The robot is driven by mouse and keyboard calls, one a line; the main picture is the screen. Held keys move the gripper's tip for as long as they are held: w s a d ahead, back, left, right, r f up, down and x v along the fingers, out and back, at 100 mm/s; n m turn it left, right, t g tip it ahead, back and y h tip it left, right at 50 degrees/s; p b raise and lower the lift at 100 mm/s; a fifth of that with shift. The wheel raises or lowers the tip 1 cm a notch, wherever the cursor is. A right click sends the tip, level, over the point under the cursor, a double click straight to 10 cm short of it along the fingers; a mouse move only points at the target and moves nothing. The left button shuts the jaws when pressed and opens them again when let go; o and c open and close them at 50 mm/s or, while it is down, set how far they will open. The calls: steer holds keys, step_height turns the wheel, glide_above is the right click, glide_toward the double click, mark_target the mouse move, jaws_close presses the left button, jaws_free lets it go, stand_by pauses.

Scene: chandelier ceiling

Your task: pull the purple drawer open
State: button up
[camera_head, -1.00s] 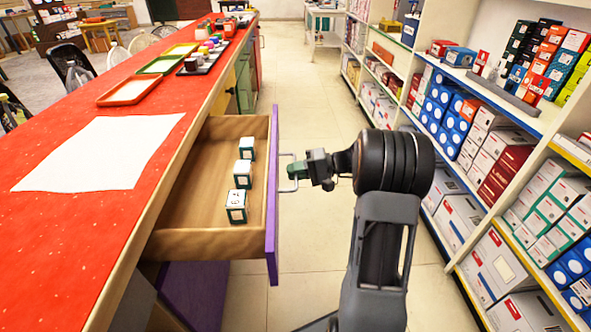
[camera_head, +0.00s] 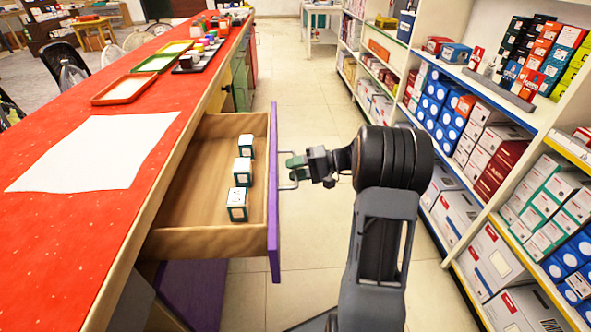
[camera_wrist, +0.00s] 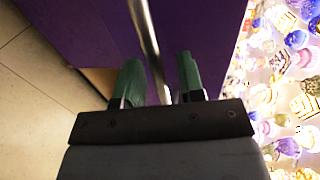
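The purple drawer (camera_head: 273,200) stands pulled well out of the red-topped counter, its wooden inside (camera_head: 190,205) showing. Several small white-and-green boxes (camera_head: 237,205) stand in a row inside it. A metal handle (camera_head: 287,187) sticks out from its purple front. My gripper (camera_head: 296,168) is at this handle, reaching in from the right. In the wrist view, the bar of the handle (camera_wrist: 147,35) runs between the two green fingers of my gripper (camera_wrist: 160,75), with the purple drawer front (camera_wrist: 85,30) beyond. The exact finger contact is hard to see.
The long red counter (camera_head: 60,235) runs along the left, with a white sheet (camera_head: 95,152) and several trays (camera_head: 122,88) on it. Shelves (camera_head: 470,80) full of boxes line the right side. The tiled aisle floor (camera_head: 300,85) between them is clear.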

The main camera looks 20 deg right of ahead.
steer(key=shift+d, duration=0.1)
steer(key=p+v, duration=0.3)
steer(key=v, duration=1)
steer(key=shift+d, duration=0.3)
steer(key=shift+s, duration=0.1)
steer(key=s+a+r+n+g+h+p, duration=0.1)
steer(key=s+a+r+g+h+p, duration=0.15)
steer(key=a+r+p, duration=0.45)
steer(key=s+a+r+g+h+p, duration=0.2)
steer(key=a+r+g+h+p, duration=0.1)
steer(key=a+r+p, duration=0.45)
steer(key=s+a+r+n+t+h+p, duration=0.1)
steer(key=s+a+r+t+h+p, duration=0.1)
steer(key=r+p, duration=0.5)
steer(key=s+a+r+n+t+h+p, duration=0.1)
steer(key=s+a+r+n+h+p, duration=0.1)
steer(key=s+a+r+h+p, duration=0.2)
steer(key=s+r+h+p, duration=0.3)
steer(key=s+r, duration=0.1)
steer(key=shift+t, duration=0.35)
steer(key=shift+a, duration=0.2)
